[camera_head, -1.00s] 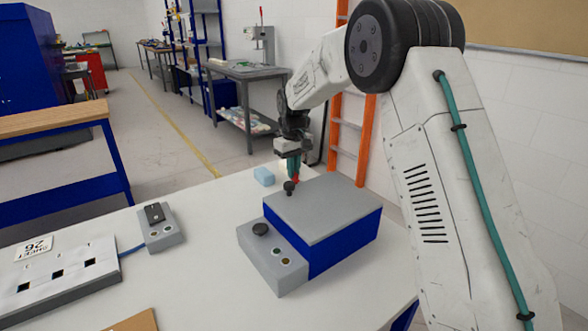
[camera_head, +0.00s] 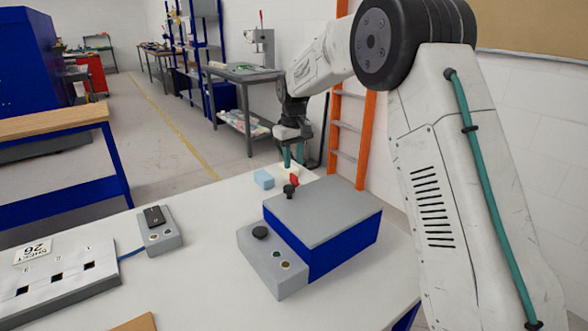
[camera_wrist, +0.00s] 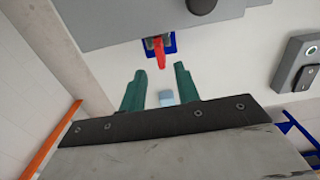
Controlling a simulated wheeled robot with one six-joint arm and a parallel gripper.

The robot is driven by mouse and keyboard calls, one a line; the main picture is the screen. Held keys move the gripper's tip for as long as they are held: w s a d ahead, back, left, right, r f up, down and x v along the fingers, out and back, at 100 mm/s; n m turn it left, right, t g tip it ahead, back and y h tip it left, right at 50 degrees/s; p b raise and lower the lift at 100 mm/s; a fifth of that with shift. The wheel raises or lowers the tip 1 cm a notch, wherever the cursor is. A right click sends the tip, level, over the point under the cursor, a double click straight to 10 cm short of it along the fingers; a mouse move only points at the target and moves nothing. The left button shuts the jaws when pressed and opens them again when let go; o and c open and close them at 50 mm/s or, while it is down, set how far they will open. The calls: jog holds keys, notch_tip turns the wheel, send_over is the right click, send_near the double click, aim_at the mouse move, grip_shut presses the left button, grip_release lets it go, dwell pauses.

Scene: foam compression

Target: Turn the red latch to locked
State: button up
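The red latch (camera_head: 294,180) stands at the back edge of the box (camera_head: 320,212), which has a grey lid and blue sides. In the wrist view the red latch (camera_wrist: 160,52) sits on a small blue plate at the box's edge. My gripper (camera_head: 292,163) is above and behind the latch, apart from it. In the wrist view the two green fingers of my gripper (camera_wrist: 160,78) are spread with a gap between them, and nothing is held. The latch lies just beyond the fingertips, roughly in line with the gap.
A light blue foam block (camera_head: 264,179) lies on the white table (camera_head: 205,270) behind the box. A grey control panel (camera_head: 272,262) adjoins the box, and a switch box (camera_head: 160,237) stands to the left.

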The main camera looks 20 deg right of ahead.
jog(key=shift+r, duration=1.6)
jog(key=shift+s+f+m+g, duration=0.4)
jog(key=shift+s+f, duration=0.8)
jog(key=s, duration=0.3)
jog(key=shift+s+d, duration=0.15)
jog(key=s+r+m, duration=0.1)
jog(key=s+r, duration=0.1)
jog(key=s, duration=1.2)
jog(key=s+d+r+m+t, duration=0.1)
jog(key=s+r, duration=0.1)
jog(key=s, duration=1.2)
jog(key=s+d+r+m+t, duration=0.1)
jog(key=s+r, duration=0.2)
jog(key=s, duration=1.2)
